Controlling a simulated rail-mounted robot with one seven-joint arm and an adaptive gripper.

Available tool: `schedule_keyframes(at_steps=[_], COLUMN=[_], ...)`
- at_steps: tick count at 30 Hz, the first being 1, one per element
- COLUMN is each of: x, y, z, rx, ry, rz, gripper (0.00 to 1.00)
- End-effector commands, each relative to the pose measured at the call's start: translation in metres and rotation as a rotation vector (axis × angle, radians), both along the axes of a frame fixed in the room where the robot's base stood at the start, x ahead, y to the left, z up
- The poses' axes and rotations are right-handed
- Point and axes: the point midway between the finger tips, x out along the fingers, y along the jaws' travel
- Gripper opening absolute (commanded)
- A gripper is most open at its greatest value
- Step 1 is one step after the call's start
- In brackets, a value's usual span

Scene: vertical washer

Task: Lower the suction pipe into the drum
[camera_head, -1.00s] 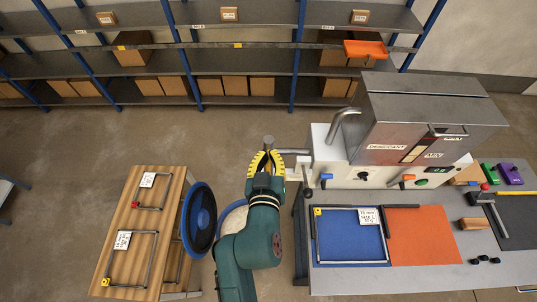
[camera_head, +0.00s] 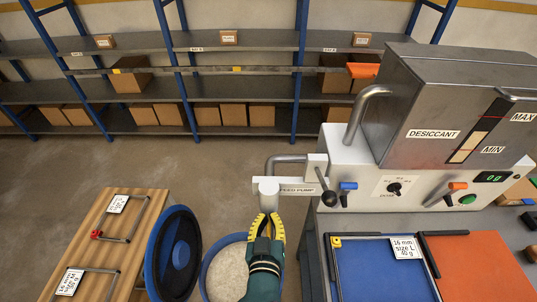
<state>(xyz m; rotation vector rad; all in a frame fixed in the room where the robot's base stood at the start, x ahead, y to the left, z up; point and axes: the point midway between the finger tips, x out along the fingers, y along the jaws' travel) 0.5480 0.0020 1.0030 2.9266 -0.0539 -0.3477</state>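The drum (camera_head: 205,290) stands at the bottom centre, blue-rimmed, with pale granules (camera_head: 229,271) inside. Its dark blue lid (camera_head: 174,256) stands tilted open at the left. A grey bent pipe (camera_head: 287,158) runs from the machine to a pale upright pipe end (camera_head: 266,187), which I take to be the suction pipe. My gripper (camera_head: 269,219), with yellow fingers, is just below this pale end in the picture, right of the drum opening. Its fingertips are close together around or in front of the pale part. Whether they grip it is unclear. The pipe's lower part is hidden.
The desiccant machine (camera_head: 440,145) stands at right, with a FEED PUMP label and a black-knobbed lever (camera_head: 327,197). A blue mat (camera_head: 375,275) and an orange mat (camera_head: 480,270) lie on its bench. A wooden table (camera_head: 105,245) with metal frames is at left.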

Motion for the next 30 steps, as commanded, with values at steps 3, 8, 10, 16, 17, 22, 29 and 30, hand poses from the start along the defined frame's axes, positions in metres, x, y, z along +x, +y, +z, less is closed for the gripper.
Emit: schedule_keyframes(at_steps=[3,8,10,16,17,22,29,30], x=[0.0,0.0,0.0,0.0,0.0,0.0,0.0,0.0], y=[-0.001,0.0,0.0,0.0,0.0,0.0,0.0,0.0], z=[-0.031,-0.044,-0.046,-0.047,-0.046,-0.046,-0.046,-0.046], rx=[0.0,0.001,0.002,0.002,0.001,0.001,0.001,0.001], ry=[0.002,0.0,-0.001,-0.001,-0.002,-0.002,-0.002,-0.002], rz=[-0.002,-0.001,-0.001,-0.001,-0.001,0.0,0.0,0.0], gripper=[0.0,0.0,0.0,0.0,0.0,0.0,0.0,0.0])
